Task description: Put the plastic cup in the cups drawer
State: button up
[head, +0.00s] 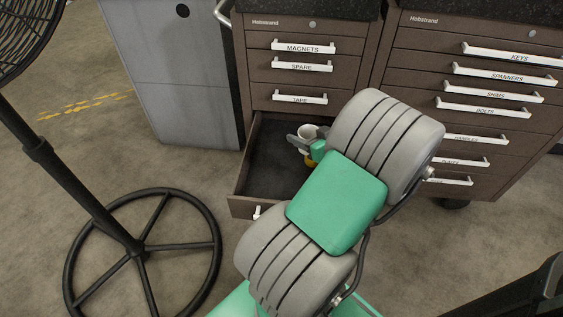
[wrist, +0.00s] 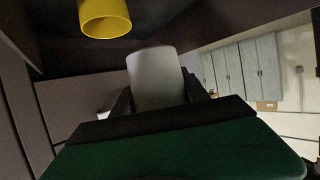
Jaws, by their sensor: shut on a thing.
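My gripper (head: 305,140) is shut on a pale grey-white cup (head: 308,130), inside or just above the open bottom drawer (head: 273,143) of the left cabinet. In the wrist view the pale cup (wrist: 153,78) sits between the two dark fingers. I cannot tell whether it touches the drawer floor. A yellow cup (wrist: 104,20) shows beyond it in the wrist view, apart from the fingers. A bit of yellow (head: 309,163) also shows below my gripper in the head view. The drawer's label cannot be read, and my arm hides its right part.
Shut drawers marked magnets, spare and tape (head: 300,98) are above the open one. A second drawer cabinet (head: 420,45) stands to the right. A grey cabinet (head: 180,90) is at left. A black fan stand (head: 140,250) is on the floor at front left.

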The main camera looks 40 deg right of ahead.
jog(key=w+a+f+b, duration=0.1)
jog(key=w+a+f, duration=0.15)
jog(key=w, duration=0.25)
jog(key=b, duration=0.3)
send_over(272, 158)
notch_tip(272, 158, down, 6)
jog(key=shift+w+f, duration=0.1)
jog(key=shift+f, duration=0.15)
notch_tip(272, 158, down, 3)
jog(key=shift+d+r+b, duration=0.1)
jog(key=shift+b, duration=0.6)
jog(key=shift+r, duration=0.15)
jog(key=o, duration=0.9)
jog(key=shift+c, duration=0.2)
jog(key=o, duration=0.5)
jog(key=shift+c, duration=0.2)
